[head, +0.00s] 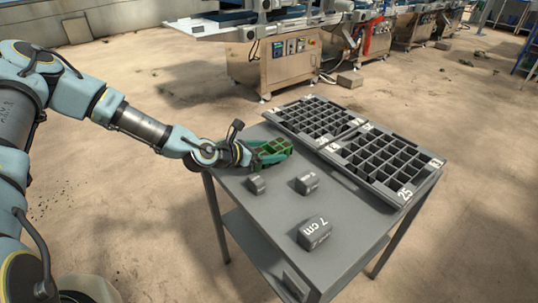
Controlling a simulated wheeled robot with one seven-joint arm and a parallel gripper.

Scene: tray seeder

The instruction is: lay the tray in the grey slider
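My gripper (243,153) is at the left rear of the grey table, at the near end of a small green piece with open cells (272,148). Its fingers are too small and hidden to tell whether they are shut on it. Two dark grey gridded trays lie on the table to the right: one at the back (268,113) and one at the right (402,201), marked 25. The grey slider cannot be told apart for certain; a machine with a pale flat bed (205,30) stands behind the table.
The grey table (270,226) also carries three small grey blocks: one marked 7 cm (314,233), one in the middle (307,183) and one near my gripper (256,185). Several machines stand along the back. The sandy floor around the table is mostly clear.

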